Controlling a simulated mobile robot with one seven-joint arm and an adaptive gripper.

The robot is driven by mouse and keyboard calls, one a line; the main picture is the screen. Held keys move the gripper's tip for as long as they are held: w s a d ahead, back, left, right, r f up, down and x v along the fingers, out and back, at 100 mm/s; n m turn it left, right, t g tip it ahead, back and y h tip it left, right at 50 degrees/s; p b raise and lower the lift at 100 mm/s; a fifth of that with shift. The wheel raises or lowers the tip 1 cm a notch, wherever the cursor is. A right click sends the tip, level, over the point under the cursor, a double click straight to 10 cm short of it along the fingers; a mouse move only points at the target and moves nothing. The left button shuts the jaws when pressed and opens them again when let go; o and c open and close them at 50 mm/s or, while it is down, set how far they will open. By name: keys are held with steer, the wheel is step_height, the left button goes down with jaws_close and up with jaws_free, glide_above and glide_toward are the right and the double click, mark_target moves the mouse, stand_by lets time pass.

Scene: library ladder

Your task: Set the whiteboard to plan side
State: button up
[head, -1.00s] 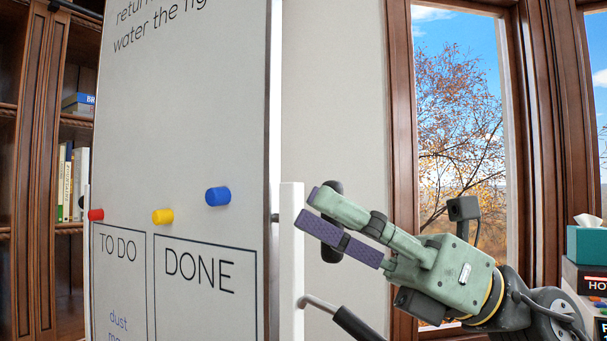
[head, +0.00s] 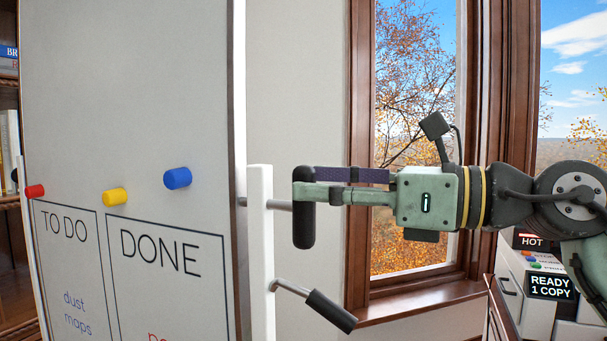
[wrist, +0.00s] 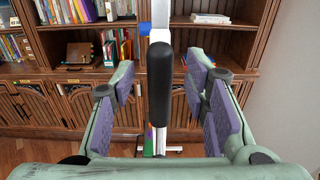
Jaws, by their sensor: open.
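The tall whiteboard (head: 130,80) stands at the left of the head view, with a face showing "TO DO" and "DONE" boxes. A white post (head: 260,240) stands at its right edge. A black upright handle (head: 303,230) sits on a short metal shaft from the post; it also shows in the wrist view (wrist: 160,85). A lower bent lever with a black grip (head: 330,312) sticks out from the post. My gripper (head: 310,185) is open, level and at the handle's upper part. In the wrist view its fingers (wrist: 163,95) stand either side of the handle, with gaps on both sides.
Red (head: 35,191), yellow (head: 115,197) and blue (head: 177,178) magnets are on the board. A window (head: 415,120) is behind my arm. A copier-like machine (head: 550,285) stands at the lower right. Bookshelves (wrist: 70,70) fill the background of the wrist view.

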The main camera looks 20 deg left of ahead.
steer(key=shift+a+p, duration=0.3)
steer(key=shift+a, duration=1.15)
steer(key=shift+c, duration=0.2)
jaws_close()
